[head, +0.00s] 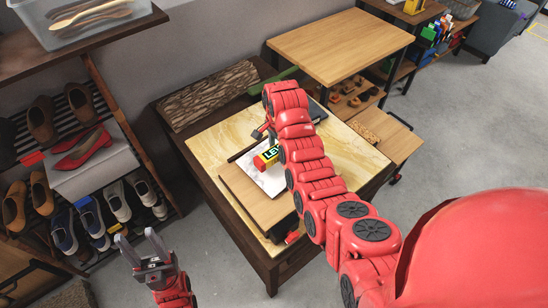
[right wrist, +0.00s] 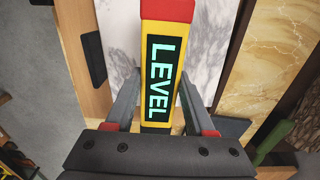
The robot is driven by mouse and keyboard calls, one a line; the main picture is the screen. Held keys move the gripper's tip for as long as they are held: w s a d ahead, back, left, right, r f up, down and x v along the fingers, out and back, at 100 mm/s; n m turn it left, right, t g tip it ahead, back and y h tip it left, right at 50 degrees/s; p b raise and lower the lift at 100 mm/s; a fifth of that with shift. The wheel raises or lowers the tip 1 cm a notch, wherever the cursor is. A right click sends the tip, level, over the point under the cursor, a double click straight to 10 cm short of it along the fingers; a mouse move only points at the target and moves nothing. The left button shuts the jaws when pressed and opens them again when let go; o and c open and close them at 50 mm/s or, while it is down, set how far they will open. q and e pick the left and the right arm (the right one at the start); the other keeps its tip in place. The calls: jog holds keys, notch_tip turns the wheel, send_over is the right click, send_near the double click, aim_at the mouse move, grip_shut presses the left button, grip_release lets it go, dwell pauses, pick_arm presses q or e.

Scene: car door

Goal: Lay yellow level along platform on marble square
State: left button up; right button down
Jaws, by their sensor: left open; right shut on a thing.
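The yellow level (head: 262,162) has a red end and a dark panel reading LEVEL. In the right wrist view the level (right wrist: 161,75) stands between the fingers of my right gripper (right wrist: 157,95), which is shut on it. The level is over the white marble square (head: 271,181); I cannot tell whether they touch. The marble (right wrist: 206,35) shows on both sides of the level. My right arm hides part of the level and marble. My left gripper (head: 138,240) is open and empty, away from the table.
The table (head: 208,143) has a pale, veined top and dark frame. A bark-like board (head: 208,97) and a green object (head: 285,75) lie along its back. A dark flat item (head: 317,112) is behind my right arm. A shoe rack (head: 98,205) stands left.

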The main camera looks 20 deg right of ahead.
aim_at(274, 149)
jog(key=shift+w+a+r, duration=0.15)
jog(key=shift+a, duration=0.2)
jog(key=shift+a+p, duration=0.1)
jog(key=shift+p, duration=0.3)
notch_tip(274, 149, down, 3)
jog(key=shift+f+p, duration=0.1)
jog(key=shift+p, duration=0.65)
jog(key=shift+f, duration=0.25)
jog(key=shift+c, duration=1.3)
grip_release()
